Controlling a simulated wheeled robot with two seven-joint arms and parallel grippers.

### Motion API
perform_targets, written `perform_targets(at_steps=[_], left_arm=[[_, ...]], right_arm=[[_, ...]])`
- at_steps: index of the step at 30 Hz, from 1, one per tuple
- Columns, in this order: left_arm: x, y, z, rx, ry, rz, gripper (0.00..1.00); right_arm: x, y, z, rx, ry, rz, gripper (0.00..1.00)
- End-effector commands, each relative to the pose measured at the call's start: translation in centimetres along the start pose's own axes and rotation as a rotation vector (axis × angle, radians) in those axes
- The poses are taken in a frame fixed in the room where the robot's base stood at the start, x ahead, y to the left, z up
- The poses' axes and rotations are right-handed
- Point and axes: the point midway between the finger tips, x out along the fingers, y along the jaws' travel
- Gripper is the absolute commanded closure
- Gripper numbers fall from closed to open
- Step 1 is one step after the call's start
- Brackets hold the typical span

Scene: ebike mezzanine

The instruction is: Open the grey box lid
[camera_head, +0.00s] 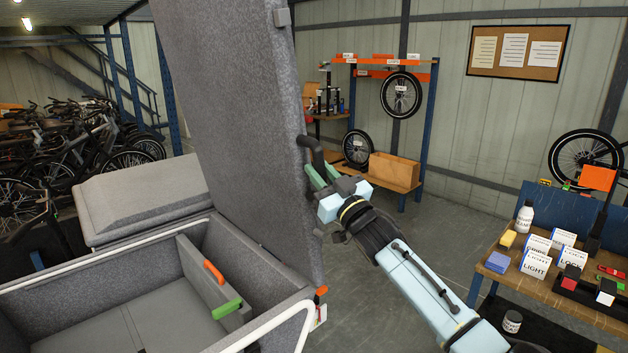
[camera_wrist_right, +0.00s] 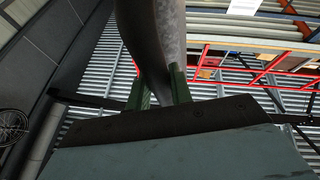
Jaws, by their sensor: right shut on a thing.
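The grey box (camera_head: 140,262) stands at the lower left in the head view. Its large grey felt-like lid (camera_head: 240,130) is raised and stands nearly upright, tilted a little to the left at its top. My right gripper (camera_head: 318,178) is at the lid's right edge, shut on a dark curved handle (camera_head: 312,150) there. In the right wrist view the two green fingers sit on either side of this handle (camera_wrist_right: 158,45), which rises up the middle. The inside of the box is visible. My left gripper is out of view.
An inner panel with orange and green grips (camera_head: 227,308) stands in the box. A white rail (camera_head: 100,258) runs along its rim. Right is a wooden workbench (camera_head: 540,285) with bottles and small boxes. Bikes (camera_head: 80,150) stand at back left. Floor between box and bench is clear.

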Motion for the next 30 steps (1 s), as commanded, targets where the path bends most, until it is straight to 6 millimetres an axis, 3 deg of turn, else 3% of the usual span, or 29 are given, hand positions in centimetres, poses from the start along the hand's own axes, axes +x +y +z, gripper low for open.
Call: perform_targets(at_steps=[2, 3, 7, 20, 30], left_arm=[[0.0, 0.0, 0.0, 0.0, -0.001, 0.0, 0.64], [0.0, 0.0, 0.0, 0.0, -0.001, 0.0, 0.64], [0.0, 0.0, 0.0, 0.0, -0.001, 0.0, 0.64], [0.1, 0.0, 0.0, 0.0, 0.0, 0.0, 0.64], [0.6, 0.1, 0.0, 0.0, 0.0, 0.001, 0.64]], right_arm=[[0.0, -0.1, 0.0, -0.004, 0.001, -0.002, 1.0], [0.0, -0.1, 0.0, -0.004, 0.001, -0.002, 0.73], [0.0, -0.2, 0.1, -0.005, 0.0, -0.002, 0.57], [-0.9, -0.1, 0.2, -0.005, -0.002, -0.002, 0.57], [-5.7, -0.2, 0.3, -0.005, -0.003, -0.002, 0.57]])
